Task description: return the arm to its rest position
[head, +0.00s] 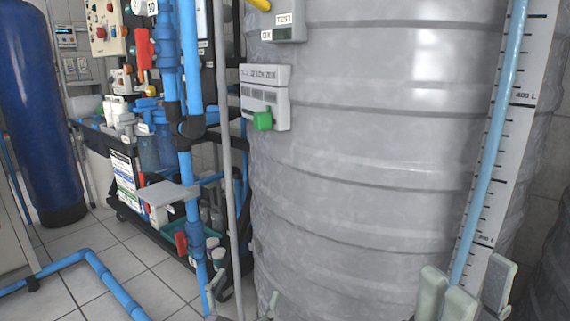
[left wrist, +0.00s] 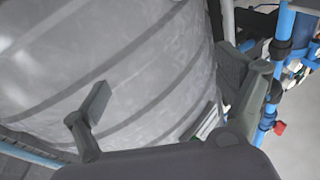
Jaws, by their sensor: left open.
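My left gripper (head: 242,298) shows low in the head view, in front of the tank's lower left side. Its two fingers are spread apart with nothing between them. In the left wrist view its fingers (left wrist: 165,95) are wide apart, with the grey tank wall behind them. My right gripper (head: 466,288) shows at the bottom right of the head view, in front of the tank's level scale. Its grey finger parts stand apart and I see nothing held. Its lower part is cut off by the frame edge.
A large grey ribbed tank (head: 370,170) fills the middle. Blue pipes (head: 190,150) and a cart rack (head: 130,190) stand at left. A blue cylinder (head: 40,110) is far left. Tiled floor (head: 130,258) is partly clear.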

